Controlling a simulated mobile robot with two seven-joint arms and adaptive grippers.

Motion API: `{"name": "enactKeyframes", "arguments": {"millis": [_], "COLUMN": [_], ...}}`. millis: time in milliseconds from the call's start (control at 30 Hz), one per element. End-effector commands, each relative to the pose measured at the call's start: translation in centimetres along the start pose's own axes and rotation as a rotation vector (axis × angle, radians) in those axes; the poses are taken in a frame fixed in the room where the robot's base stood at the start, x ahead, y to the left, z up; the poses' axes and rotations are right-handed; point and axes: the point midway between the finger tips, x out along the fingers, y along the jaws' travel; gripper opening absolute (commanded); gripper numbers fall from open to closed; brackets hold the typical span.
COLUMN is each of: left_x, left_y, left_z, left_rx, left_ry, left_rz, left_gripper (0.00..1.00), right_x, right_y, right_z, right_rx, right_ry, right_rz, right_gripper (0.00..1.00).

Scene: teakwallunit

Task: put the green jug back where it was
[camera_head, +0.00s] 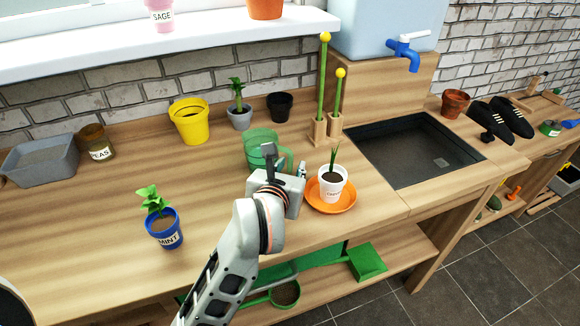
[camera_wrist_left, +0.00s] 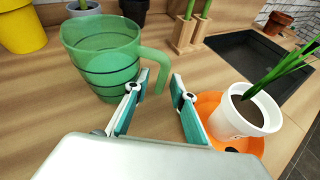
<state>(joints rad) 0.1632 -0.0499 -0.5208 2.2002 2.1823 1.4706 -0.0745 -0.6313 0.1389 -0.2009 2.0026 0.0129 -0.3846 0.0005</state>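The green jug (camera_head: 257,140) is translucent and stands upright on the wooden worktop. It fills the upper left of the left wrist view (camera_wrist_left: 100,55), its handle (camera_wrist_left: 160,62) facing the gripper. My left gripper (camera_head: 286,166) is beside the jug, on its handle side. In the left wrist view its two fingers (camera_wrist_left: 160,80) are apart, with the handle just ahead of the tips and close to the left finger. I cannot tell whether the handle lies between them. My right gripper is not in view.
A white potted plant (camera_head: 331,185) on an orange saucer (camera_head: 340,208) stands close right of the gripper. A yellow pot (camera_head: 190,122), grey potted plant (camera_head: 239,116) and black pot (camera_head: 279,106) stand behind. A wooden holder (camera_head: 319,133) and sink (camera_head: 415,150) are right. The worktop's left middle is clear around the mint pot (camera_head: 164,229).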

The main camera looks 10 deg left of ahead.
Motion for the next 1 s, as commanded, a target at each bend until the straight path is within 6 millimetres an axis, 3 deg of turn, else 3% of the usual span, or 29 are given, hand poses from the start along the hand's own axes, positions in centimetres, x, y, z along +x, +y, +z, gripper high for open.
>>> {"name": "enactKeyframes", "arguments": {"millis": [400, 800, 1000], "left_x": [-0.6, -8.3, -11.1], "left_y": [0.0, 0.0, 0.1], "left_z": [0.5, 0.7, 0.5], "left_rx": [0.0, 0.0, 0.001], "left_ry": [-0.001, -0.001, 0.0], "left_rz": [0.0, -0.001, 0.0], "left_gripper": [0.24, 0.24, 0.24], "right_x": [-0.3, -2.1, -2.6], "right_y": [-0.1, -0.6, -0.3], "right_z": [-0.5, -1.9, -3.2], "right_rx": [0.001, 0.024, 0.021], "right_ry": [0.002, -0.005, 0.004], "right_rz": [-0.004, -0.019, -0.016], "right_gripper": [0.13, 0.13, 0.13]}}
